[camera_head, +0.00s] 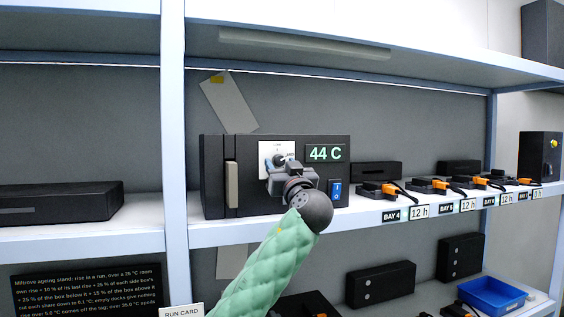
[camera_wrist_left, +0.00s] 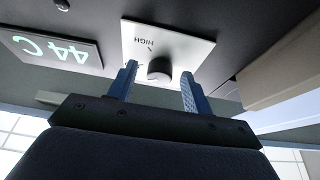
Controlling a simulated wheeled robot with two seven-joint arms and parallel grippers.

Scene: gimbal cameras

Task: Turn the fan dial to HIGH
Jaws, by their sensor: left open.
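The fan dial is a dark round knob (camera_wrist_left: 159,70) on a white plate (camera_wrist_left: 172,42) marked HIGH, seen upside down in the left wrist view. In the head view the white plate (camera_head: 268,150) is on the front of a black box (camera_head: 212,180), partly hidden by my gripper. My left gripper (camera_wrist_left: 158,84) is open, its two blue fingers on either side of the knob. I cannot tell whether they touch it. The dial's pointer setting cannot be read. My right gripper is not in view.
A display (camera_head: 325,153) reads 44 C right of the plate, with a blue switch (camera_head: 337,190) below it. A pale handle (camera_head: 232,185) is at the box's left. Black docks with orange plugs (camera_head: 391,189) line the shelf at right. A blue bin (camera_head: 492,294) is below.

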